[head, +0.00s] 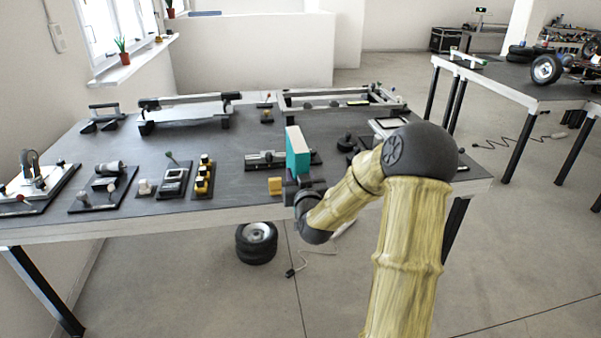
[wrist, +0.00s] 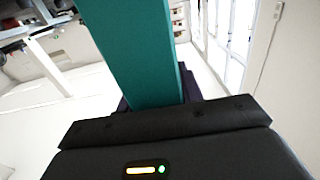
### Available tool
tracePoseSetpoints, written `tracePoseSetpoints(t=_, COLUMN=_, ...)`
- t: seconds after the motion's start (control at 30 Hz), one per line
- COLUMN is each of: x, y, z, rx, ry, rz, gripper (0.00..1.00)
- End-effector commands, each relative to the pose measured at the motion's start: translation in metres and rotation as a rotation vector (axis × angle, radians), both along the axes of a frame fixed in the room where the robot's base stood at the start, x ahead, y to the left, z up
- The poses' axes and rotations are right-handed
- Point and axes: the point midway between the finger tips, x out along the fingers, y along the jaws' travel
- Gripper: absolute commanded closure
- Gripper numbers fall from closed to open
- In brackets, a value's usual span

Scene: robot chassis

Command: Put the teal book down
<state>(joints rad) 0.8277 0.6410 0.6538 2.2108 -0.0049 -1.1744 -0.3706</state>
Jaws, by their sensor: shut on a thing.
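In the wrist view the teal book (wrist: 138,50) rises from between the jaws and fills the middle. My gripper is shut on its lower end. The fingers are mostly hidden by the gripper body and the book. I cannot tell whether the book touches the table.
A small yellow block (head: 275,186) lies just left of my gripper. A black fixture (head: 265,160) lies behind the book. Bare tabletop shows between the switches and the block.

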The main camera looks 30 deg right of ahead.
Motion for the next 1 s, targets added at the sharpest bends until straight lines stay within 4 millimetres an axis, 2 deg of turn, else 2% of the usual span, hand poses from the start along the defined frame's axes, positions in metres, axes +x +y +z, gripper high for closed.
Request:
tracePoseSetpoints(t=0.17, x=-0.002, y=0.011, z=-0.018, rx=0.0, ry=-0.002, rz=0.018, gripper=1.0)
tracePoseSetpoints(t=0.47, x=-0.009, y=0.039, z=-0.067, rx=0.002, ry=0.001, rz=0.061, gripper=1.0)
tracePoseSetpoints(t=0.67, x=-0.016, y=0.067, z=-0.119, rx=0.003, ry=0.003, rz=0.104, gripper=1.0)
tracePoseSetpoints(t=1.0, x=-0.03, y=0.123, z=-0.22, rx=0.001, ry=0.003, rz=0.191, gripper=1.0)
